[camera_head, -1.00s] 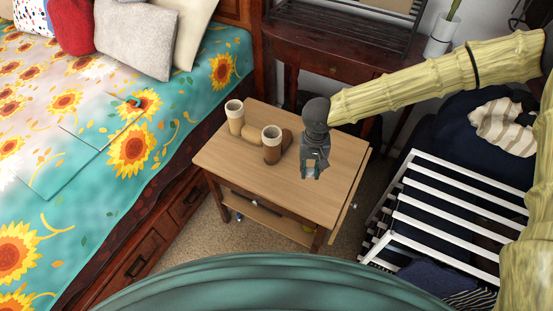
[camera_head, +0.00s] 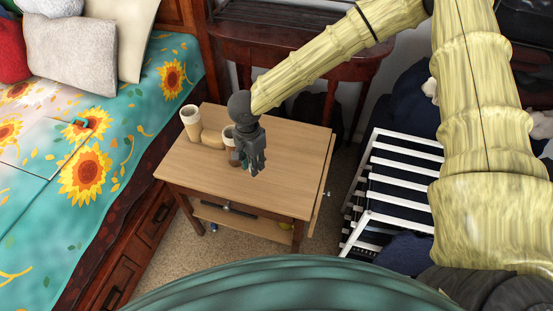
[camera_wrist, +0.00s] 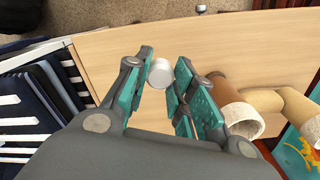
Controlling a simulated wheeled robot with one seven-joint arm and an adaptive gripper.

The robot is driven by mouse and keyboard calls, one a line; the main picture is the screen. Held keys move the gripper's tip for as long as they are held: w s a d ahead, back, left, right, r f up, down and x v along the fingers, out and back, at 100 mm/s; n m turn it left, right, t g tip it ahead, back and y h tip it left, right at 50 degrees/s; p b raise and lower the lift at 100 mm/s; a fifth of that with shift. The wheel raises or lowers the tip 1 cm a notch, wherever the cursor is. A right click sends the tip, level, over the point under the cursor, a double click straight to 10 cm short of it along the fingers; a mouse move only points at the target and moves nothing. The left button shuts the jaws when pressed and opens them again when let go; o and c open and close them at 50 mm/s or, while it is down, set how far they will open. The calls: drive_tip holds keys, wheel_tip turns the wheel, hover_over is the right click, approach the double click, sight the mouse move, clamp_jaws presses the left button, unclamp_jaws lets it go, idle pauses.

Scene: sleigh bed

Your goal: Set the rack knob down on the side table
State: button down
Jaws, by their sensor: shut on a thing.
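The rack knob (camera_wrist: 160,73), a small pale round piece, sits between the fingertips of my gripper (camera_wrist: 161,78) in the wrist view. My gripper is shut on it. In the head view my gripper (camera_head: 254,167) points down over the middle of the side table (camera_head: 292,155), a light wood top that also shows in the wrist view (camera_wrist: 110,48). The knob is hidden by the fingers in the head view. I cannot tell exactly how far the knob is above the tabletop.
The table's right half is clear. A white slatted rack (camera_head: 398,165) stands to the right, the bed (camera_head: 110,150) to the left.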

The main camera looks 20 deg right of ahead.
drive_tip(key=m, duration=0.1)
drive_tip(key=f+m+b, duration=0.1)
drive_tip(key=m, duration=0.1)
drive_tip(key=d+m, duration=0.1)
drive_tip(key=m, duration=0.1)
drive_tip(key=shift+w+d+f+b, duration=0.1)
drive_tip(key=shift+w+f+b, duration=0.15)
drive_tip(key=shift+w+b, duration=0.15)
drive_tip(key=m+b, duration=0.1)
drive_tip(key=m, duration=0.2)
drive_tip(key=m+b, duration=1)
drive_tip(key=m, duration=1.9)
hover_over(277, 175)
wheel_tip(277, 175, down, 5)
drive_tip(key=shift+f+b, duration=0.2)
drive_tip(key=shift+b, duration=0.1)
wheel_tip(277, 175, down, 7)
drive_tip(key=b, duration=0.6)
drive_tip(key=shift+r, duration=0.15)
drive_tip(key=shift+f+b, duration=0.3)
drive_tip(key=shift+f, duration=0.3)
